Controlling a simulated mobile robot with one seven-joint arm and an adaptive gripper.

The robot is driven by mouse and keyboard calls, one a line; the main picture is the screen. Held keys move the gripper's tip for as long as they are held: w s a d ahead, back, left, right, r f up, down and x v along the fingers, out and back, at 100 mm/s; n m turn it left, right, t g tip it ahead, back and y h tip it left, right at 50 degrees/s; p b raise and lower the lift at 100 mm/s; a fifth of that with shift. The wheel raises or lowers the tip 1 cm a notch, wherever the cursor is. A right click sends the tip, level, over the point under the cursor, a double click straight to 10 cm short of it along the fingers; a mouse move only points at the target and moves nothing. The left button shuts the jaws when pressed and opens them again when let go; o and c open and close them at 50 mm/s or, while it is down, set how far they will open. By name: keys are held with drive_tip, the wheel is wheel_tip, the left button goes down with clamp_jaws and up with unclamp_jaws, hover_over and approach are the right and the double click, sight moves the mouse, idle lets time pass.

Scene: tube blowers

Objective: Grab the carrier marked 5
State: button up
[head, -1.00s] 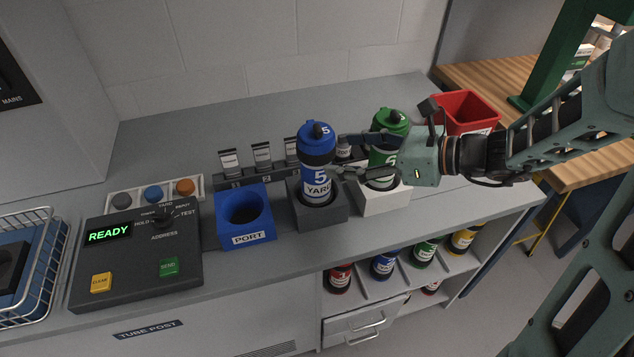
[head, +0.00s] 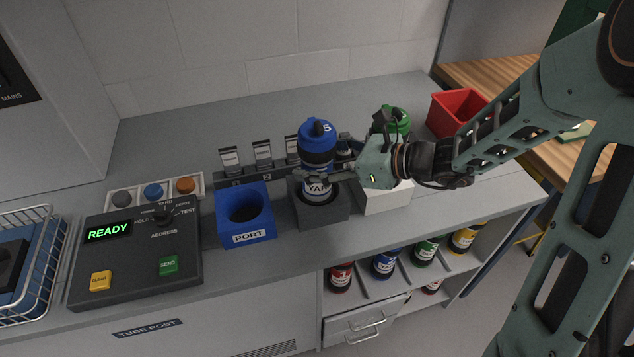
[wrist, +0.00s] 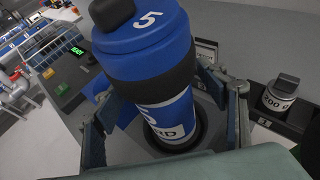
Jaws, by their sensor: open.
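The blue carrier marked 5 (head: 317,142) stands in a dark grey holder (head: 322,214), its cap showing a white 5 and its label partly covered by my gripper. My gripper (head: 328,172) is open around the carrier's body, coming in from the right. In the wrist view the carrier (wrist: 152,62) rises between my two spread fingers (wrist: 155,112), one on each side. Its lower end sits in the holder's round opening. I cannot tell whether either finger touches it.
A green carrier (head: 396,119) in a white holder (head: 384,200) stands just right, partly behind my gripper. A red bin (head: 455,112) stands at the back right.

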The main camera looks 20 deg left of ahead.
clamp_jaws()
idle(0.4)
drive_tip(key=shift+r, duration=0.15)
